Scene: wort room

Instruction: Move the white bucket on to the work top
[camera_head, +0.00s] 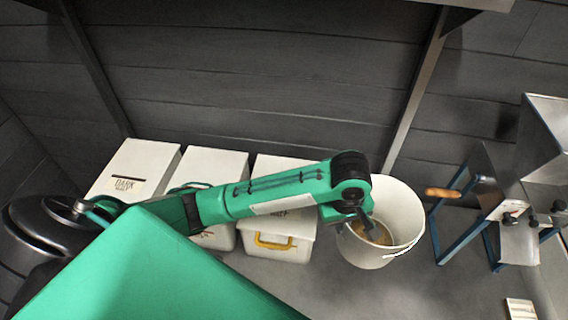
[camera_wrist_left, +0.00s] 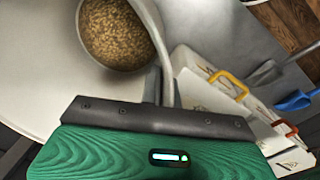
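The white bucket (camera_head: 406,210) stands upright on a grey surface, right of a row of white boxes, with tan grain in its bottom. A thin white handle hangs at its front right. My left arm reaches across the boxes, and my left gripper (camera_head: 366,222) points down at the bucket's left side, overlapping its opening. I cannot tell whether it touches the rim. In the left wrist view, the bucket's pale inside wall (camera_wrist_left: 45,60) and the grain fill the upper left, just beyond the gripper's dark bar. The fingertips are not clear there. My right gripper is not in view.
White lidded boxes (camera_head: 140,160) stand left of the bucket, the nearest with a yellow handle (camera_head: 273,242). A metal mill (camera_head: 535,180) on a blue stand (camera_head: 450,225), with a wooden-handled crank (camera_head: 443,192), stands close on the right. Grey surface (camera_head: 390,295) in front is clear.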

